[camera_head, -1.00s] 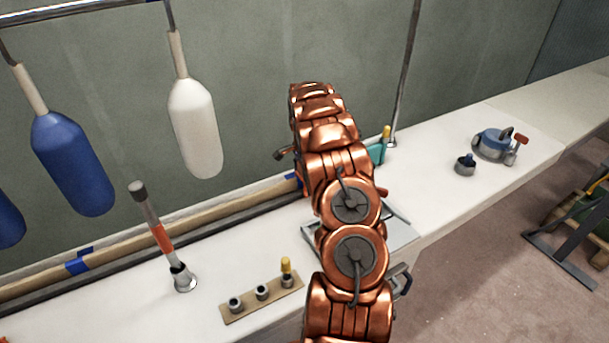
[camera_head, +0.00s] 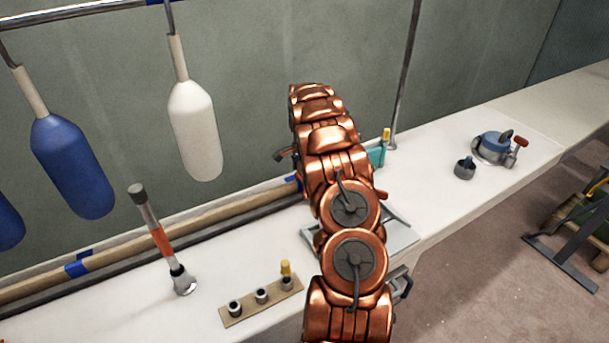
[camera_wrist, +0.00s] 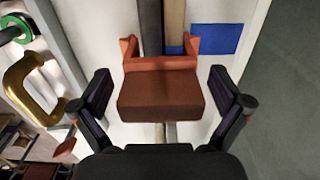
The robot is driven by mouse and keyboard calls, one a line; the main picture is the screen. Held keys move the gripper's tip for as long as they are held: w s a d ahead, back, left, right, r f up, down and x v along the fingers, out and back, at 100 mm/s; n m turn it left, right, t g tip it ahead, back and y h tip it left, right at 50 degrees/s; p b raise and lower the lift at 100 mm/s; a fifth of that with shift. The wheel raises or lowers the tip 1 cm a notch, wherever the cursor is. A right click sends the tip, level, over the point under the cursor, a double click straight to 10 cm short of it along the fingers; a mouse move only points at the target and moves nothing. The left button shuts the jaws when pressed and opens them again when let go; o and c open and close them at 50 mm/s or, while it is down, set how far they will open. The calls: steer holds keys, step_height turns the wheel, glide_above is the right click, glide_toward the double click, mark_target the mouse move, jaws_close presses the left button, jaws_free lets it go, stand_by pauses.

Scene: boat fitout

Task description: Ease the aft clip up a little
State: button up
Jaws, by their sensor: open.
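A red-brown clip (camera_wrist: 160,92) sits in the middle of the wrist view, with a blocky body and two upright prongs. It sits across a dark strip (camera_wrist: 151,25) and a wooden strip (camera_wrist: 174,22) running side by side. I cannot tell whether it is the aft one. My gripper (camera_wrist: 159,84) is open, with one dark finger on each side of the clip. A gap shows between each finger and the block. In the head view my arm hides the gripper, and I cannot make out the clip clearly there.
Blue tape (camera_wrist: 214,38) lies beside the clip; a brass shackle-like piece (camera_wrist: 34,88) and a green ring (camera_wrist: 12,32) are left. In the head view, a holder board (camera_head: 262,300), a leaning tool (camera_head: 160,240) and hanging fenders (camera_head: 194,130) stand left of my arm; a blue-topped pot (camera_head: 492,147) is right.

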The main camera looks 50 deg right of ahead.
step_height(320, 180, up, 12)
stand_by(0.7)
